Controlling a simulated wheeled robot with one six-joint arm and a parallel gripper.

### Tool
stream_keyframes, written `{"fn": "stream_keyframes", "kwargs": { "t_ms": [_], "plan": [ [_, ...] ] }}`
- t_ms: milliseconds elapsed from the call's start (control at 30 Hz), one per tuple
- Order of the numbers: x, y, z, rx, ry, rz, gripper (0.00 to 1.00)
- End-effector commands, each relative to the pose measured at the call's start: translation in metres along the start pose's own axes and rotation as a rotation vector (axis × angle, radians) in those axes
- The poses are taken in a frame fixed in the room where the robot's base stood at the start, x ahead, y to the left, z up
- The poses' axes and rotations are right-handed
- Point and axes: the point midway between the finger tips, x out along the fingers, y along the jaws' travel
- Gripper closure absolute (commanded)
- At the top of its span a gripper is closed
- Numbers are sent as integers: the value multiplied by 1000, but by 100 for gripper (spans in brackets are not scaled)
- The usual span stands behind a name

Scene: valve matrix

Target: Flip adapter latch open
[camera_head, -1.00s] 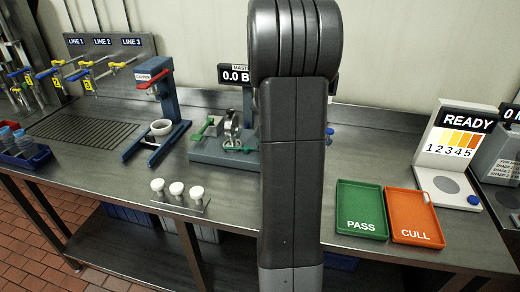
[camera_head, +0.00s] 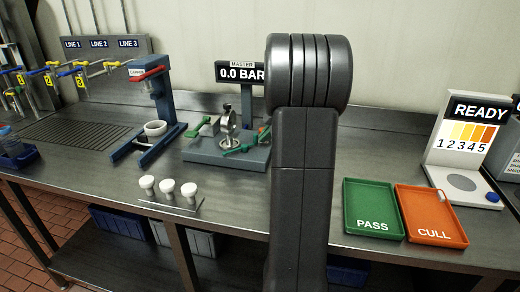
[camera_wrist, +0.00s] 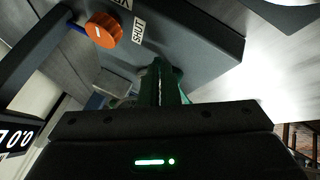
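The adapter fixture is a grey block (camera_head: 205,153) on the bench, with a round metal part (camera_head: 229,125) standing on it. A green lever (camera_head: 246,148) lies at its front right, and another green handle (camera_head: 205,124) is at its left. My arm covers the fixture's right edge in the head view. In the wrist view, my gripper (camera_wrist: 160,112) shows as a dark body with a green light. A green part (camera_wrist: 158,82) rises just beyond it, near or at the fingers. The fingertips are not clearly visible, and I cannot tell whether anything is held.
An orange knob (camera_wrist: 103,29) sits on a dark panel beyond my gripper. A 0.0 BAR display (camera_head: 242,73) stands behind the fixture. A capper stand (camera_head: 150,100) is at left, with several white caps (camera_head: 168,187) in front. Green PASS (camera_head: 348,218) and orange CULL (camera_head: 405,220) trays lie right.

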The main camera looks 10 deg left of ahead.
Motion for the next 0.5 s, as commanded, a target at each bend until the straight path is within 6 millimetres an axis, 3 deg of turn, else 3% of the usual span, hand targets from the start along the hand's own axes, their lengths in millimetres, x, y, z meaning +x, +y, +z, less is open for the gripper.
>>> {"fn": "stream_keyframes", "kwargs": {
  "t_ms": [500],
  "plan": [
    [11,16,-3,-238,138,-132,100]
  ]
}}
